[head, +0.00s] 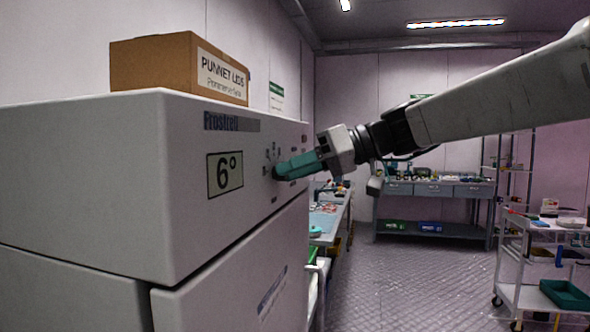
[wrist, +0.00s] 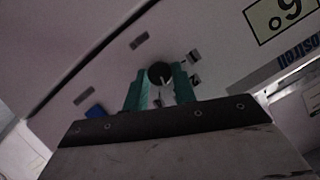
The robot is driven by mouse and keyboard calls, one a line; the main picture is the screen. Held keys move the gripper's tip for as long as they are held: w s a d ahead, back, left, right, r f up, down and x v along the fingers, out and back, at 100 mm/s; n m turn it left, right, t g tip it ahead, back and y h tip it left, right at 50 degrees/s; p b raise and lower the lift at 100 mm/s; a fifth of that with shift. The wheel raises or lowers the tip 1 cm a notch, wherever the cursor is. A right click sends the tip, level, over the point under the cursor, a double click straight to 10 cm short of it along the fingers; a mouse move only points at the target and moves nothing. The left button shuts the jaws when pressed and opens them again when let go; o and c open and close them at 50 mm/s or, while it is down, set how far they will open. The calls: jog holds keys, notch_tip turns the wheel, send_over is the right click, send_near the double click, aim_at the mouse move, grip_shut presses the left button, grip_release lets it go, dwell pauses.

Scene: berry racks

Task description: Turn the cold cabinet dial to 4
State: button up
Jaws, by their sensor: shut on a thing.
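The cold cabinet (head: 90,190) is a large white box with "Frostrell" lettering on the left in the head view. Its display (head: 225,174) reads 6°. My gripper (head: 284,171) has teal fingers and reaches the cabinet front just right of the display, covering the dial there. In the wrist view, the dark round dial (wrist: 159,73) with a pale pointer line sits between my teal fingers (wrist: 157,88), which are shut on it.
A cardboard box labelled "PUNNET LIDS" (head: 160,62) lies on top of the cabinet. A bench (head: 434,188) stands at the back, and a white cart (head: 530,240) with a green tray (head: 566,295) is at right. The floor (head: 410,285) between is clear.

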jog(key=m+g, duration=0.1)
jog(key=m, duration=0.1)
jog(key=m+g+y, duration=0.1)
jog(key=m, duration=0.1)
jog(key=shift+w+d+f+y, duration=0.1)
jog(key=shift+w+y, duration=0.1)
jog(key=shift+y, duration=0.1)
dwell(0.4)
jog(key=o, duration=1)
jog(key=shift+v, duration=3.9)
jog(key=shift+f, duration=0.1)
